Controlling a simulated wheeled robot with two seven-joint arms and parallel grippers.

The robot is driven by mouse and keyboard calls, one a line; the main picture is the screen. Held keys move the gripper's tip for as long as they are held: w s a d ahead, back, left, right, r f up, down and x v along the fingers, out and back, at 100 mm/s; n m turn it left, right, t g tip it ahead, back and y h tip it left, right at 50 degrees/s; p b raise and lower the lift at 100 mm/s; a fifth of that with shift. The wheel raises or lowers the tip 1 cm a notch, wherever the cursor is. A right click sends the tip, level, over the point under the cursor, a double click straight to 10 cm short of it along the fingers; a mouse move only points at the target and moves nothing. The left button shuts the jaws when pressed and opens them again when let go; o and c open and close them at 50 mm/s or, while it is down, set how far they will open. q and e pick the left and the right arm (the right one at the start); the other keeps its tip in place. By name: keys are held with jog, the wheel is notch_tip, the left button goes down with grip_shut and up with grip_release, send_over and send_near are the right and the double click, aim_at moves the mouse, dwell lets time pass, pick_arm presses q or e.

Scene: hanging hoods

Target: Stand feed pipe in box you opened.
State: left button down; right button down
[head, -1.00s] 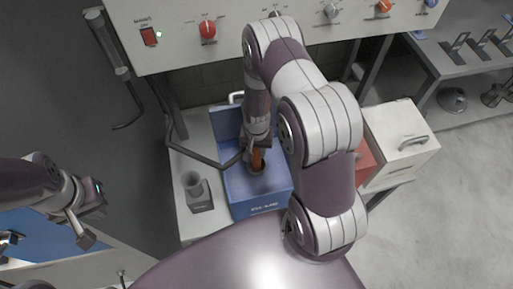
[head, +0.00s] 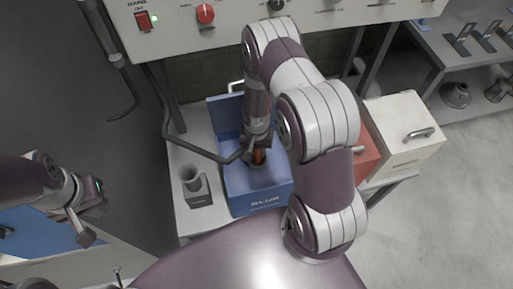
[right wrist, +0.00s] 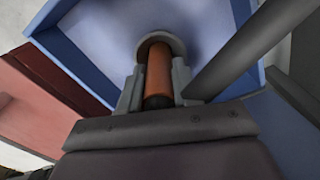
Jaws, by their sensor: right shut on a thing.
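The blue box (head: 262,203) stands open on the bench below the panel, its lid tipped up at the back. My right gripper (head: 258,157) reaches down into it and is shut on an orange-brown feed pipe (right wrist: 158,75). In the right wrist view the pipe lies between the two fingers (right wrist: 157,92). Its far end meets a round grey ring or cup (right wrist: 160,42) at the box floor; I cannot tell whether it is seated. My left gripper (head: 90,215) hangs at the left, away from the box; its opening is unclear.
A grey cup-like holder (head: 194,184) stands left of the box. A red box (head: 363,160) and a closed white box (head: 402,135) stand to the right. A dark bent pipe (head: 190,146) crosses near my right gripper. A switch panel (head: 240,20) is above.

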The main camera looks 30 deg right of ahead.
jog(key=c, duration=0.7)
grip_release()
jog(key=shift+c, duration=0.2)
jog(key=shift+r, duration=0.1)
notch_tip(320, 180, up, 13)
jog(key=shift+f+b, duration=0.2)
jog(key=shift+b, duration=0.35)
